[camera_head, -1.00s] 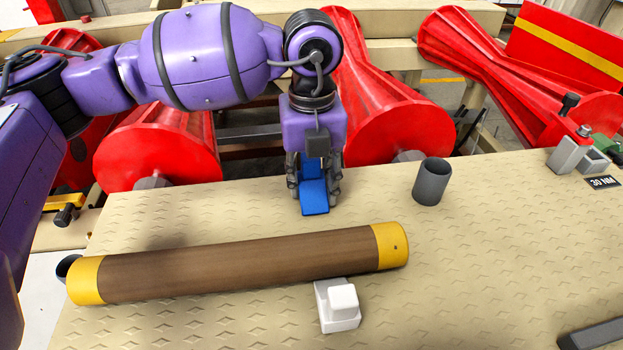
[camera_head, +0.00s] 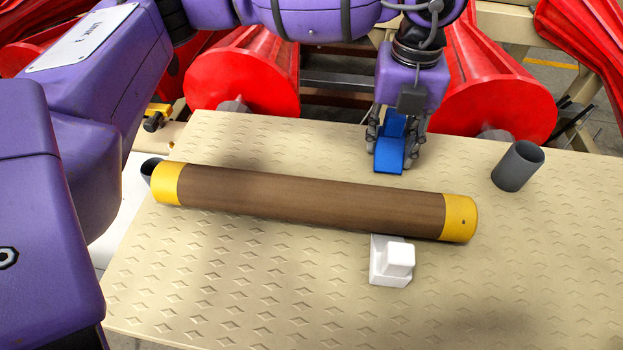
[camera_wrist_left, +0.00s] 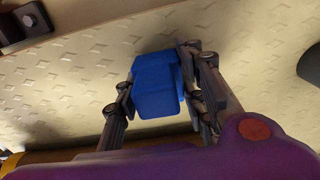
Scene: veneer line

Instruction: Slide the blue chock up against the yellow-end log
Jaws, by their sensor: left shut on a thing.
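The blue chock (camera_head: 390,152) is on the tan patterned table behind the log, with a narrow strip of table visible between them. My left gripper (camera_head: 398,142) is shut on the chock from above. In the left wrist view the chock (camera_wrist_left: 155,88) sits between both fingers. The brown log (camera_head: 310,200) with yellow ends lies across the table, its left end farther back than its right. A white chock (camera_head: 390,262) stands on the near side, by the log's right part; I cannot tell whether it touches. My right gripper is not in view.
A dark grey cup (camera_head: 517,166) stands on the table (camera_head: 250,290) to the right of the chock. Another dark cup (camera_head: 150,168) is partly hidden behind the log's left end. Large red rollers (camera_head: 245,72) stand behind the table.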

